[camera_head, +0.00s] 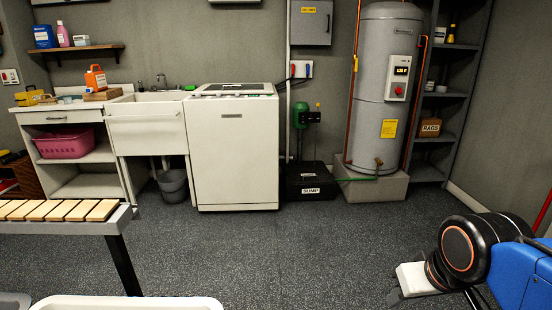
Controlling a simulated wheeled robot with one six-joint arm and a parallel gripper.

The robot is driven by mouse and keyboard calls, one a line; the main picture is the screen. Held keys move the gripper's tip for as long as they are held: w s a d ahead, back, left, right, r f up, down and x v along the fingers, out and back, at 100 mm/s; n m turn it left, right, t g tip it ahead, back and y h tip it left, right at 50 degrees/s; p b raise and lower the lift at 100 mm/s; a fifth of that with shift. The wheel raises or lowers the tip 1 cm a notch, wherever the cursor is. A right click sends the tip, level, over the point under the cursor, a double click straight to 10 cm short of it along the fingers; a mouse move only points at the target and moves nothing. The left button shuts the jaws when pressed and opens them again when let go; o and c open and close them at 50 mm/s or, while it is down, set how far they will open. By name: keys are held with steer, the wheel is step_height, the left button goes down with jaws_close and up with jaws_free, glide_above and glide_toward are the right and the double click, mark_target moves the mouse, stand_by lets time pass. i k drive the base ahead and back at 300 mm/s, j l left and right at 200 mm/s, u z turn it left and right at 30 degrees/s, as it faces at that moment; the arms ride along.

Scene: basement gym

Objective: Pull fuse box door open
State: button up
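The fuse box (311,22) is a grey metal cabinet on the back wall, between the white appliance and the tall water tank. A small yellow label sits near its top, and its door looks shut. The top edge of the box is at the top of the picture. A blue and black arm part of mine with an orange ring shows at the lower right. My gripper (395,294) seems to be the white and dark end low at the right, far from the fuse box. Its fingers are too unclear to tell open from shut.
Below the fuse box stand a green pump (308,116) and a black sump box (310,182). The white appliance (233,150) is to their left, the water tank (388,90) on a plinth to their right. A slatted bench (127,217) is at left. The middle floor is clear.

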mark_target(312, 21)
steer(key=i, duration=3.35)
